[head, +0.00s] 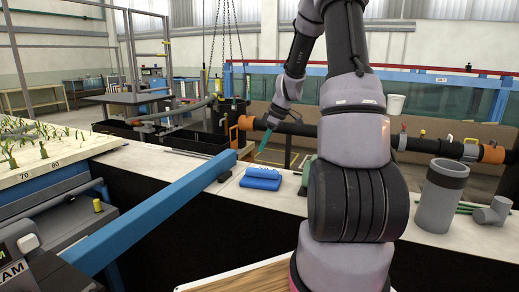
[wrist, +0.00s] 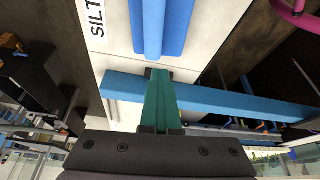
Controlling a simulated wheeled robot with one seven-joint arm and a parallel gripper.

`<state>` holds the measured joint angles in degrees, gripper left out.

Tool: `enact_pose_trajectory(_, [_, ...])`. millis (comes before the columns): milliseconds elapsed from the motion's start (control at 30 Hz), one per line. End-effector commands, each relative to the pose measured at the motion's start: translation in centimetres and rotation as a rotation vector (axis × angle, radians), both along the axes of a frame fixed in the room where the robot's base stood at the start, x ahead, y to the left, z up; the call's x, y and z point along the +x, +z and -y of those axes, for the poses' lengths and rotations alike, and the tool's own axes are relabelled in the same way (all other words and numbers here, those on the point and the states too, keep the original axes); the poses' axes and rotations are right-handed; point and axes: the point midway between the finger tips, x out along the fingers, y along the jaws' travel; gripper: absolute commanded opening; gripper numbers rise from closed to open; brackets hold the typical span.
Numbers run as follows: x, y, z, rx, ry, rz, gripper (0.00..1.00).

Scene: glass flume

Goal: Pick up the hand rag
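The hand rag appears to be the bright blue folded cloth (head: 261,178) lying on the pale counter, left of my arm in the head view. It has a raised fold along its top. In the wrist view the blue cloth (wrist: 172,28) is at the top edge, partly cut off, beyond my fingertips. My gripper (head: 264,143) hangs above and behind the cloth in the head view, apart from it. In the wrist view its teal fingers (wrist: 159,76) lie close together with nothing seen between them.
A blue beam (head: 160,215) runs diagonally just left of the cloth. A grey cylinder (head: 441,196) and a grey pipe elbow (head: 492,211) stand on the counter at right. A dark pipe with orange collars (head: 250,123) runs behind. Bare counter (head: 215,187) lies beside the cloth.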

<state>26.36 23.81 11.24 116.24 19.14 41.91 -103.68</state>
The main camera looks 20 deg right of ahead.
Motion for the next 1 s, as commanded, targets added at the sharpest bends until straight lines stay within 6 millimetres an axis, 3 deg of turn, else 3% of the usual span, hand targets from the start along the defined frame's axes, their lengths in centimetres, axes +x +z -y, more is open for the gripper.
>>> enact_pose_trajectory(67, [0.0,0.0,0.1,0.0,-0.001,0.0,0.0])
enact_pose_trajectory(100, [0.0,0.0,0.1,0.001,-0.001,0.0,0.05])
enact_pose_trajectory(300, [0.0,0.0,0.1,0.001,0.0,0.001,0.8])
enact_pose_trajectory(667, [0.0,0.2,0.1,0.0,0.0,0.001,0.8])
enact_pose_trajectory(767, [-0.2,1.2,0.5,-0.001,-0.001,0.004,0.8])
enact_pose_trajectory(1000, [-1.3,5.6,1.8,-0.003,-0.002,0.006,0.8])
